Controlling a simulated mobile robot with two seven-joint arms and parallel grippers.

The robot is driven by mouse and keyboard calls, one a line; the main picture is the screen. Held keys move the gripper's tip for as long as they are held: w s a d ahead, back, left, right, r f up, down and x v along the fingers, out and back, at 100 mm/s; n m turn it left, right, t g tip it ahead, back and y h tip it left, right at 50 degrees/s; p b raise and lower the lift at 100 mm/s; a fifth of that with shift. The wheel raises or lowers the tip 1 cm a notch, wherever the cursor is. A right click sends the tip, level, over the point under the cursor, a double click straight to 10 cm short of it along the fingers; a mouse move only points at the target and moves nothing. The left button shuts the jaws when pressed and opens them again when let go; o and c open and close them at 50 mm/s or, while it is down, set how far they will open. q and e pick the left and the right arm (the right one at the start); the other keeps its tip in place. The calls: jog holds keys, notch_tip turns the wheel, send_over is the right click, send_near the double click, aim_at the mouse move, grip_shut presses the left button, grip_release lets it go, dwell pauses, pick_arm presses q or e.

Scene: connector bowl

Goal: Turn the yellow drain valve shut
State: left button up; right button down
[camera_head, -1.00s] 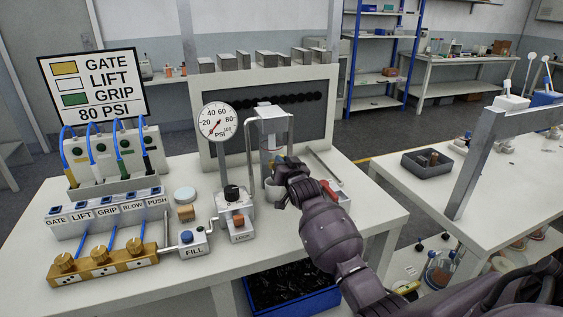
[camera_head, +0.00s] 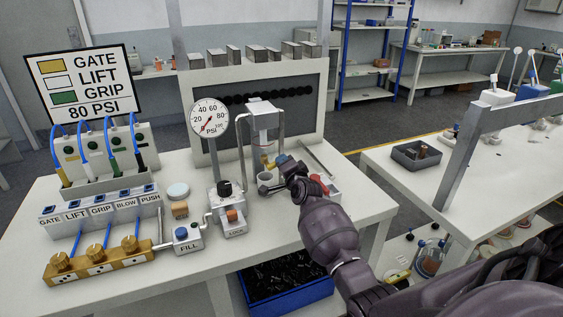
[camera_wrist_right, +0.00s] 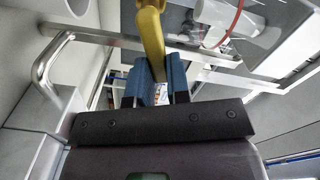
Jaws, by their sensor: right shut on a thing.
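The yellow drain valve (camera_head: 269,163) sits low on the clear cylinder unit (camera_head: 263,125) behind the pressure gauge. Its yellow handle (camera_wrist_right: 151,32) fills the gap between the blue fingertips in the right wrist view. My right gripper (camera_head: 281,165) is shut on this handle; in the wrist view the gripper (camera_wrist_right: 153,75) has a pad on each side of it. Part of the valve is hidden behind the gripper in the head view, so I cannot tell its exact turn. A small grey cup (camera_head: 265,184) stands below the valve. My left gripper is not in view.
The gauge (camera_head: 210,118) and a lock block (camera_head: 231,215) stand just left of the cylinder. A metal tube (camera_head: 242,150) runs close beside it. A blue crate (camera_head: 288,285) is under the bench.

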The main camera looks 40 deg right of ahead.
jog(key=shift+d+f+m+b, duration=0.2)
jog(key=shift+f+m, duration=0.25)
jog(key=shift+m, duration=0.7)
jog(key=shift+d+f+m+b, duration=0.15)
jog(key=shift+f+m, duration=0.3)
jog(key=shift+m, duration=0.7)
jog(key=shift+a, duration=0.15)
jog(key=c, duration=1.1)
grip_release()
jog(key=shift+s, duration=0.1)
